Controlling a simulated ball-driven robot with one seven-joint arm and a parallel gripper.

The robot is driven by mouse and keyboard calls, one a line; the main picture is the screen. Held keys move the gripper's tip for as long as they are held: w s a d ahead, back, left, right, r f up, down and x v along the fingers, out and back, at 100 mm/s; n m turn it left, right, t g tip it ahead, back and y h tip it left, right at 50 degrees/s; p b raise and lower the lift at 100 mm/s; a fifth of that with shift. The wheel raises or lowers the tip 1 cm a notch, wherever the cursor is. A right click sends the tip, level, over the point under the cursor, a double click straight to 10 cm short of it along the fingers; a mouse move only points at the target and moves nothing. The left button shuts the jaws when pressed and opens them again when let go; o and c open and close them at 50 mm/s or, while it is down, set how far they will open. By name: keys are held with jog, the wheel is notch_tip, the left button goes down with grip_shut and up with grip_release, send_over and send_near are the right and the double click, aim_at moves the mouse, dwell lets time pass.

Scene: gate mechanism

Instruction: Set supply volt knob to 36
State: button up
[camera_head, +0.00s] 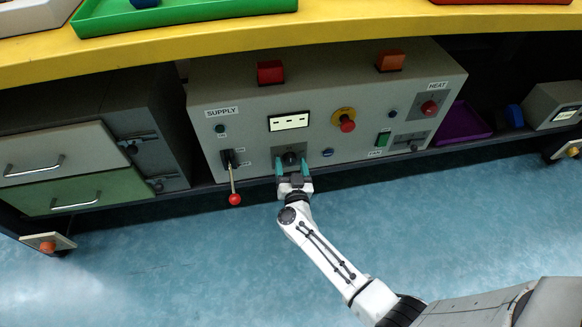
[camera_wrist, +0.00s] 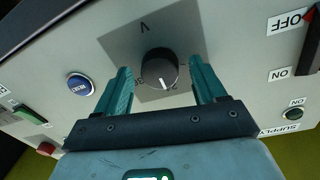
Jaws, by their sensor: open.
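The supply volt knob (camera_head: 291,158) is a round dark knob on a darker grey square plate in the supply part of the grey panel. In the wrist view the knob (camera_wrist: 159,69) has a white pointer line and a "V" on its plate; the numbers around it are partly hidden or too small to read. My gripper (camera_head: 293,163) is at the panel with its teal fingers open on either side of the knob. In the wrist view my gripper (camera_wrist: 163,88) shows a gap between each finger and the knob. The small display (camera_head: 289,121) above shows only dashes.
A lever with a red ball (camera_head: 234,199) hangs left of the knob. A blue button (camera_head: 328,152) and a red emergency knob (camera_head: 347,125) lie to the right. A yellow tabletop (camera_head: 330,30) overhangs the panel. Grey and green drawers (camera_head: 75,195) stand left. The blue floor in front is clear.

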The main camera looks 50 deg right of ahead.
jog(key=c, duration=1.1)
jog(key=shift+o, duration=0.2)
jog(key=shift+m, duration=0.3)
jog(key=shift+r+m+p, duration=0.15)
jog(key=shift+m+p, duration=0.65)
jog(key=shift+m, duration=0.4)
jog(key=m+p, duration=0.1)
jog(key=m, duration=0.2)
jog(key=shift+m+y, duration=0.3)
jog(key=m, duration=0.3)
jog(key=shift+s+d+m, duration=0.1)
jog(key=shift+m, duration=1.8)
jog(key=shift+y, duration=0.3)
